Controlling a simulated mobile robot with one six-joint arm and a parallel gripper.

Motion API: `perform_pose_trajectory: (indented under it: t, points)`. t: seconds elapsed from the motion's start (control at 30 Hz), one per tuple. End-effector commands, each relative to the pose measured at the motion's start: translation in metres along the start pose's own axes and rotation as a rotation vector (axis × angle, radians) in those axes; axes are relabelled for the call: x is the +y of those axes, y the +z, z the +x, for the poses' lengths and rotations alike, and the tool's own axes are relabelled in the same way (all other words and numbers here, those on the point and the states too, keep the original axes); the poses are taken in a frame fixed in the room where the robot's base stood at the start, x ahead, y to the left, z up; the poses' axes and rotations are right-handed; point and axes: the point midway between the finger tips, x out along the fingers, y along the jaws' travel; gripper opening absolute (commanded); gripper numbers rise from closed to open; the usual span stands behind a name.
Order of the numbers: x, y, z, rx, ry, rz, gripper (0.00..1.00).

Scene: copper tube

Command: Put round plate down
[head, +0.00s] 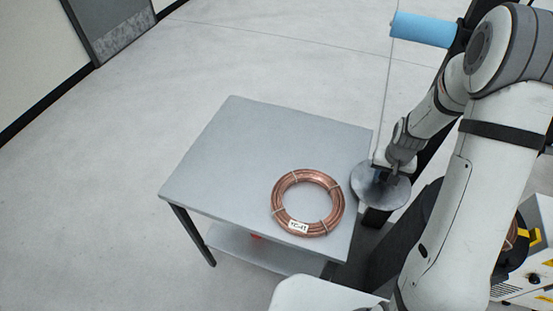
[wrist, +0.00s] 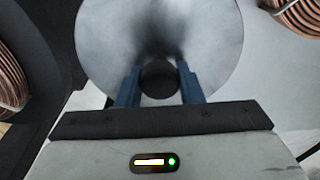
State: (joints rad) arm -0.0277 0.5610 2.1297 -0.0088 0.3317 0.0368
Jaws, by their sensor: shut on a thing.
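The round plate (head: 366,193) is a grey metal disc. My gripper (head: 381,170) is shut on it, by what looks like a dark round knob at its middle. In the wrist view the plate (wrist: 115,38) fills the upper middle, and the two blue fingers of my gripper (wrist: 159,82) stand on either side of the dark knob. The plate is held just past the right edge of the grey table (head: 240,150). Whether it touches the table edge is hard to tell.
A copper tube coil (head: 281,207) with a white label lies on the table's right front part. The table's left and back are bare. At the right stands a dark reel with copper (head: 512,235) by a white and yellow machine (head: 540,215).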

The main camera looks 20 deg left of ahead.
Motion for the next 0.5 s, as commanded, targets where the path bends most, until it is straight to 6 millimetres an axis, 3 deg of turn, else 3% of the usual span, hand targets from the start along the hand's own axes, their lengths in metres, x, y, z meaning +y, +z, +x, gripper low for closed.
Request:
perform_pose_trajectory:
  t: [0.17,0.3,0.5]
  points:
    - [-0.032,-0.043,-0.001,0.006,-0.002,0.033,0.0]
    - [-0.074,-0.084,-0.011,0.004,0.002,0.081,0.0]
    - [-0.134,-0.126,-0.035,0.002,0.013,0.154,0.0]
